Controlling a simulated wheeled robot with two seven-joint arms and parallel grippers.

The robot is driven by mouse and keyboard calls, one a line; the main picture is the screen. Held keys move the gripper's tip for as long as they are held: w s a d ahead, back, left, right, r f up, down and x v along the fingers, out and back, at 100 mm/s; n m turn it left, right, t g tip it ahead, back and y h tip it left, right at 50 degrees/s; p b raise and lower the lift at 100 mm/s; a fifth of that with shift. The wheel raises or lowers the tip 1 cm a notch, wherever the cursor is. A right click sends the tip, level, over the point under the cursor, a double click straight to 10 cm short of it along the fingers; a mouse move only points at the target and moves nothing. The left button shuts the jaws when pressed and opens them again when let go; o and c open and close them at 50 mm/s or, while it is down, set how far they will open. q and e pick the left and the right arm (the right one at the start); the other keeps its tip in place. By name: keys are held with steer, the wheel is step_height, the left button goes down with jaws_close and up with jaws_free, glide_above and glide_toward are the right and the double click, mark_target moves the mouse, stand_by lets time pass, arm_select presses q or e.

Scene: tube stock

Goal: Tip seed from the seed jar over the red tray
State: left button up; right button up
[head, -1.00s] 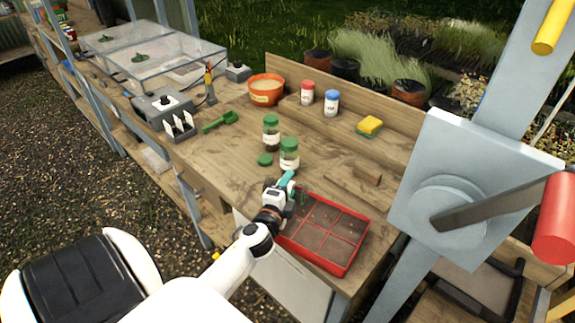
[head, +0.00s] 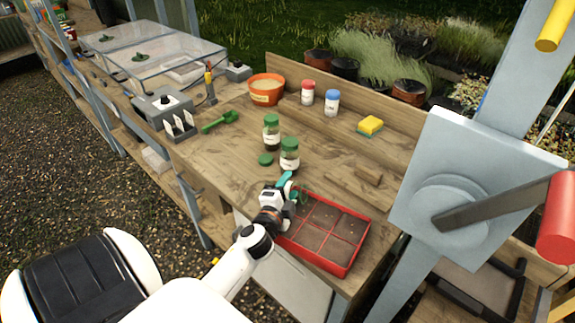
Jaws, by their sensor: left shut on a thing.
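The red tray (head: 318,263) lies near the bench's front edge, with brown soil in its several compartments. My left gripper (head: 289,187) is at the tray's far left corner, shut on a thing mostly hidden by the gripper. A faint clear and green outline shows beside its teal fingers; this looks like the seed jar (head: 302,192), but its tilt and contents cannot be told. Two labelled jars with green lids (head: 271,132) (head: 289,155) stand behind the gripper. A loose green lid (head: 265,159) lies left of them. My right gripper is not in view.
An orange bowl (head: 266,88), red-capped and blue-capped bottles (head: 307,92) (head: 332,103) and a yellow sponge (head: 370,125) stand toward the back. A green scoop (head: 220,121) lies at left. A wooden block (head: 368,173) lies behind the tray. A grey post stands at right.

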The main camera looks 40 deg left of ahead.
arm_select(q)
steer(key=shift+s+d+b, duration=0.3)
steer(key=shift+s+d, duration=1.9)
steer(key=shift+d, duration=0.15)
steer(key=shift+r+m, duration=0.1)
steer(key=shift+m, duration=0.9)
steer(key=shift+n, duration=1)
steer(key=shift+d, duration=0.1)
